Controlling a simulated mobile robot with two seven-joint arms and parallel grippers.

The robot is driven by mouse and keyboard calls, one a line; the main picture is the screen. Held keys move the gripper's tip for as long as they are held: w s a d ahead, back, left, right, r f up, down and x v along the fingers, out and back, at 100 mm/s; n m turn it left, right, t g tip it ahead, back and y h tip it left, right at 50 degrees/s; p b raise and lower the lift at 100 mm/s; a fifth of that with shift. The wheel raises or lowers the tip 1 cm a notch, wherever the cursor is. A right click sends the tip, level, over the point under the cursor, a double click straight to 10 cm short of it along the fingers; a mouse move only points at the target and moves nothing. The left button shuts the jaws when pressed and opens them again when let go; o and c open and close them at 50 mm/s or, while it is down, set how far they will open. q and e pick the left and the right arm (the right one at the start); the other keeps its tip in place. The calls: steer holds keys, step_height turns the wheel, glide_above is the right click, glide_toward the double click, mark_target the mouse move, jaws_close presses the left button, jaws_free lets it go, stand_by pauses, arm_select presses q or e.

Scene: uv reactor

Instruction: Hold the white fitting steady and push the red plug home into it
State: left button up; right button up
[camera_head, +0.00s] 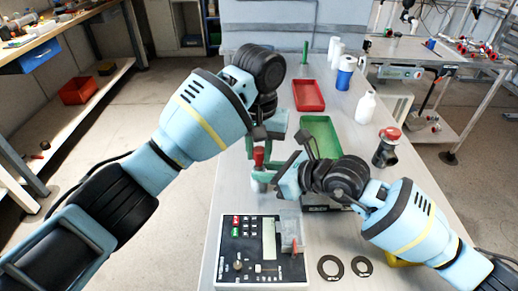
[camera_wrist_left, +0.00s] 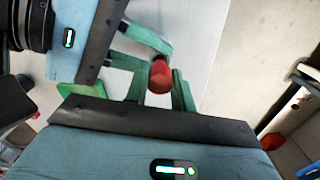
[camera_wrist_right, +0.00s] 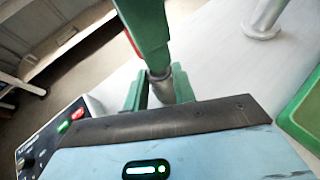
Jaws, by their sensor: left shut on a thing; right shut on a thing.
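The red plug (camera_head: 259,157) stands upright between the green fingers of my left gripper (camera_head: 261,152), which is shut on it; the plug's rounded red top shows in the left wrist view (camera_wrist_left: 160,77). Directly below it, the white fitting (camera_head: 259,186) is between the green fingers of my right gripper (camera_head: 262,176), which is shut on it. The fitting looks greyish in the right wrist view (camera_wrist_right: 161,90), where a left finger covers its top. The plug is in line above the fitting; the fingers hide how far it sits in.
A control box (camera_head: 262,248) stands in front, with two black rings (camera_head: 330,267) to its right. A green tray (camera_head: 321,124) and red tray (camera_head: 309,95) lie behind. A white bottle (camera_head: 366,108) and a dark red-topped fitting (camera_head: 386,148) stand at right.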

arm_select(q)
steer(key=shift+f, duration=0.9)
stand_by(0.4)
steer(key=shift+r, duration=0.1)
steer(key=shift+r, duration=0.4)
steer(key=shift+f, duration=0.4)
stand_by(2.0)
steer(key=shift+r, duration=0.4)
steer(key=shift+f, duration=0.25)
stand_by(2.1)
steer(key=shift+r, duration=0.25)
stand_by(0.8)
